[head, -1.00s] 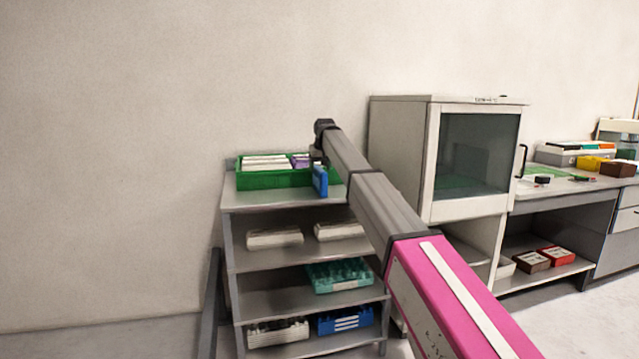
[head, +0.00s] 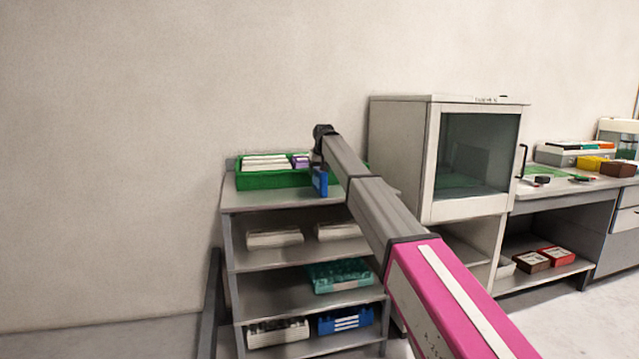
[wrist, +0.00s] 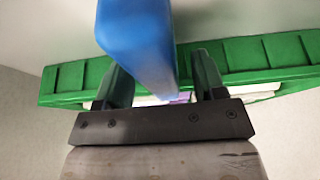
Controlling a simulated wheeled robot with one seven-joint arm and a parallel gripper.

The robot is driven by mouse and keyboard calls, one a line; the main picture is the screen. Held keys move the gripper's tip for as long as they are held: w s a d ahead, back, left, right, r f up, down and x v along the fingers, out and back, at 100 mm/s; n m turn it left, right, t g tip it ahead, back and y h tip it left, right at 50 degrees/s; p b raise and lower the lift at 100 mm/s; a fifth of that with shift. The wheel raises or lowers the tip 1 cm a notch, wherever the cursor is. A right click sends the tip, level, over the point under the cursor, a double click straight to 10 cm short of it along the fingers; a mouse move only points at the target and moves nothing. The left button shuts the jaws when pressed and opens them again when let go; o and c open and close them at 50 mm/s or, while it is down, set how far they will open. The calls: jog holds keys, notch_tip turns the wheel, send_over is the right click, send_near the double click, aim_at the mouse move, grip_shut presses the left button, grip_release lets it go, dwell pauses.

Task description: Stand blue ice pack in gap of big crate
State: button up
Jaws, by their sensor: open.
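The blue ice pack (head: 322,183) stands upright on the top shelf, at the front right of the big green crate (head: 270,181). My gripper is at the pack, but its fingertips are too small to make out clearly in the head view. In the wrist view my gripper (wrist: 162,65) is open, with one finger on each side of the blue pack (wrist: 138,35). Gaps show between the pack and the fingers. The green crate rim (wrist: 65,85) runs behind the fingers. The crate holds white packs (head: 263,162) and a purple one (head: 300,160); the wrist hides most of its inside.
A white cabinet (head: 400,150) with a glass door stands close to the right of my arm. The wall is behind the rack.

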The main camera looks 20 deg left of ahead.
grip_shut()
jog(key=shift+r, duration=0.15)
